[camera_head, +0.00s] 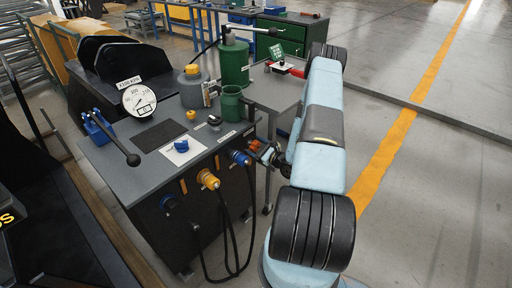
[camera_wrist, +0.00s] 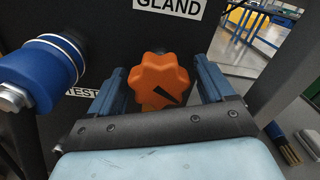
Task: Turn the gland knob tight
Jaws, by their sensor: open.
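The gland knob (camera_wrist: 158,78) is orange and lobed, with a dark pointer mark slanting to its lower right. It sits on a dark panel below a white GLAND label (camera_wrist: 168,7). My gripper (camera_wrist: 162,84) is open, with one blue finger on each side of the knob. I cannot tell whether either finger touches it. In the head view the knob (camera_head: 254,145) shows small on the right end of the bench front, with my gripper (camera_head: 266,153) close by it and partly hidden by my arm.
A blue coupler (camera_wrist: 45,72) juts from the panel left of my gripper, near a TEST label. Hoses hang from the front. The floor at right is clear.

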